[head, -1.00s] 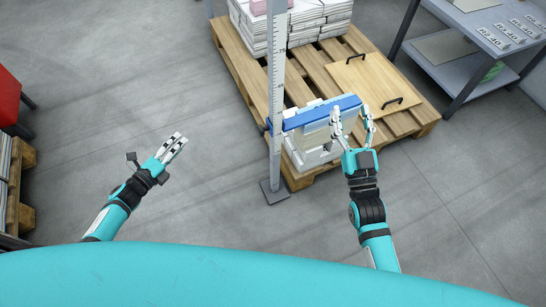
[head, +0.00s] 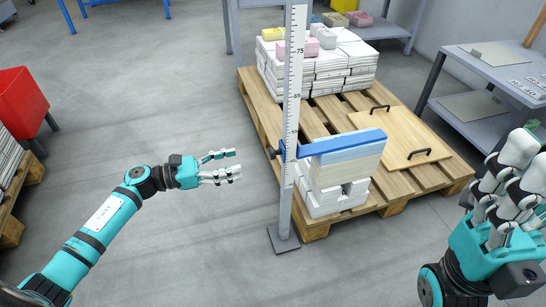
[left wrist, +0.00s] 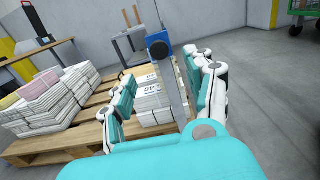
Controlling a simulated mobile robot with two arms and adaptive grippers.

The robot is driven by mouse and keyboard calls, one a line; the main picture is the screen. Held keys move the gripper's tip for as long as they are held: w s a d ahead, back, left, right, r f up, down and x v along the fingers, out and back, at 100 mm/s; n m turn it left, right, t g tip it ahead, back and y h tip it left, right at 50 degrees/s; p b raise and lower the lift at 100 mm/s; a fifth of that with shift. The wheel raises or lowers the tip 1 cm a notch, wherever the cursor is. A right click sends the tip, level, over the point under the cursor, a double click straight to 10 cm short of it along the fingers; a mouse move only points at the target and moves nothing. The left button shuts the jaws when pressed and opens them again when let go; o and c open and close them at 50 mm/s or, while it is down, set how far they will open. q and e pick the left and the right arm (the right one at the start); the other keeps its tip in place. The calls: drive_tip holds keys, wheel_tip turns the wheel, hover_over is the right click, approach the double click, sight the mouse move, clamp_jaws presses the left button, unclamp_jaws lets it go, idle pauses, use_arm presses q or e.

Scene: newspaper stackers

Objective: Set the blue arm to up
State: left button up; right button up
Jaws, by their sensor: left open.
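The blue arm (head: 345,146) is a bar that sticks out level to the right from the upright ruler post (head: 293,75). It lies over the top of a paper stack (head: 340,178), at or just above it. In the left wrist view its blue slider (left wrist: 159,49) with a dark round knob shows end-on, between my fingers in the picture. My left gripper (head: 228,165) is open and empty, left of the post and apart from it; its fingers also show in the left wrist view (left wrist: 165,90). My right gripper (head: 510,185) is at the right edge, away from the arm; its fingers overlap.
A wooden pallet (head: 262,105) carries the stack, more bundles (head: 330,65) behind, and a wooden board (head: 410,150) with two black handles. A grey table (head: 465,110) stands at right. A red bin (head: 20,105) stands at left.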

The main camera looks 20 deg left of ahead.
sight(272, 154)
use_arm(q)
drive_tip(key=b+x, duration=0.2)
drive_tip(key=x, duration=0.9)
drive_tip(key=shift+w+d, duration=0.15)
drive_tip(key=shift+w, duration=0.05)
drive_tip(key=shift+c, duration=0.4)
clamp_jaws()
